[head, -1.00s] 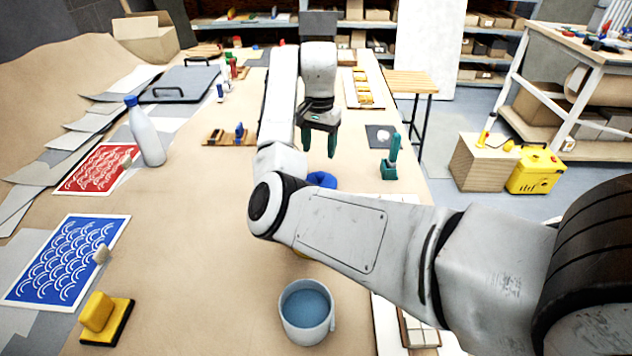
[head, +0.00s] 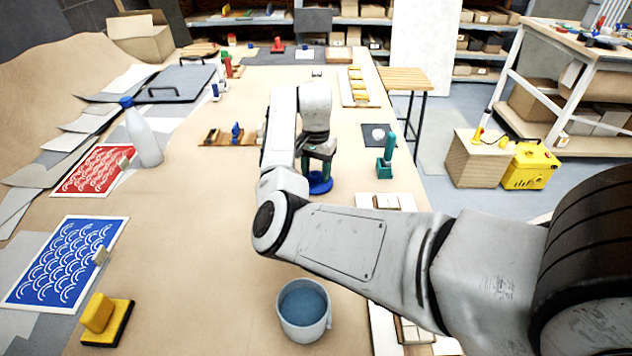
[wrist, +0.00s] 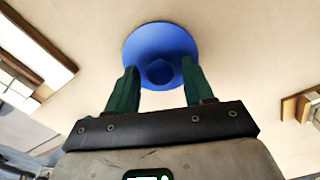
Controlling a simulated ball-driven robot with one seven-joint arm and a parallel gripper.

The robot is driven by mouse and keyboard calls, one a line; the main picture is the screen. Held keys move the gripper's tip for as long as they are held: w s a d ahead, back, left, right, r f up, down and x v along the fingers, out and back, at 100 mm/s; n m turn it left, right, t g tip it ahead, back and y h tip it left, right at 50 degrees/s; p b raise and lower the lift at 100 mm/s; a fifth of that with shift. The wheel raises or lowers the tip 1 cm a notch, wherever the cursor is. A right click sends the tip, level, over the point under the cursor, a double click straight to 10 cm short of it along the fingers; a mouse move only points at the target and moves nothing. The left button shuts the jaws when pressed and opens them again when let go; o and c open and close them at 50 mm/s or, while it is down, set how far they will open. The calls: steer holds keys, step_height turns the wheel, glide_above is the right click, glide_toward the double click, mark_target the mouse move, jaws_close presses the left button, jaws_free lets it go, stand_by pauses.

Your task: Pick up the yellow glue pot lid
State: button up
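A round blue lid-like disc (head: 322,187) with a central knob lies on the brown bench below my gripper (head: 317,168). In the wrist view the blue disc (wrist: 160,32) lies just beyond the fingertips, its knob roughly between them. My gripper (wrist: 159,72) is open, its two green fingers apart and pointing down over the disc. Whether a finger touches the disc cannot be told. No yellow glue pot lid is visible; my arm hides part of the bench.
A cup of blue liquid (head: 304,312) stands near the front. A green-handled tool (head: 386,160) stands right of the gripper. A wooden rack (head: 230,138) and white bottle (head: 144,135) are to the left. A yellow-handled block (head: 104,318) is front left. The bench's middle left is clear.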

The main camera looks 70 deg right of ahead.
steer(key=c, duration=0.9)
steer(key=shift+r, duration=0.2)
